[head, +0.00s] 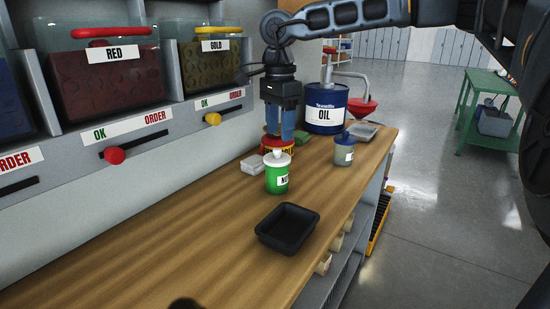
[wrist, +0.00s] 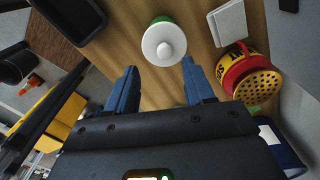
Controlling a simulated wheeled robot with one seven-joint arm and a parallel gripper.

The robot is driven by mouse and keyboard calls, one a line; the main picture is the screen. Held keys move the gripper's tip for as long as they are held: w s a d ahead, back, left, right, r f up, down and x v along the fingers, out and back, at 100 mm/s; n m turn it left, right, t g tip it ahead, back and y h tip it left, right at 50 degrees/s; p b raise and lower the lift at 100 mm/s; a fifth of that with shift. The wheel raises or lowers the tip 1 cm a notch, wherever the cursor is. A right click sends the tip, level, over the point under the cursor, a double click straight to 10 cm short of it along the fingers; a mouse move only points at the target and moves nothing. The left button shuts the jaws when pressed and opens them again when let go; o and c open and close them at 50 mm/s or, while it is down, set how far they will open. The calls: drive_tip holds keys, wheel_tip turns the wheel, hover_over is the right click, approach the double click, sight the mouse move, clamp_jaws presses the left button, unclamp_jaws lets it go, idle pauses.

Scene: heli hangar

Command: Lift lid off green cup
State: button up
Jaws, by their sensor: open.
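The green cup (head: 277,179) stands upright on the wooden counter, with a white lid (head: 277,158) on its top. The lid has a small raised knob. In the wrist view the white lid (wrist: 164,44) faces the camera, and a bit of the green cup (wrist: 160,20) shows at its edge. My gripper (head: 280,136) points down, behind and above the cup in the head view. In the wrist view my gripper (wrist: 158,68) has its two blue fingers spread apart, with the lid just beyond the tips and between their lines. Nothing is between the fingers.
A black tray (head: 287,228) lies in front of the cup. A red and yellow shaker can (wrist: 247,75), a white block (head: 252,166) and a grey, blue-lidded cup (head: 344,150) stand nearby. A blue oil drum (head: 326,108) is behind. The counter's left front is clear.

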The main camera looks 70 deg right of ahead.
sight(277, 149)
drive_tip(key=f, duration=0.5)
drive_tip(key=shift+w+d, duration=0.1)
drive_tip(key=shift+w, duration=0.25)
drive_tip(key=shift+c, duration=0.3)
clamp_jaws()
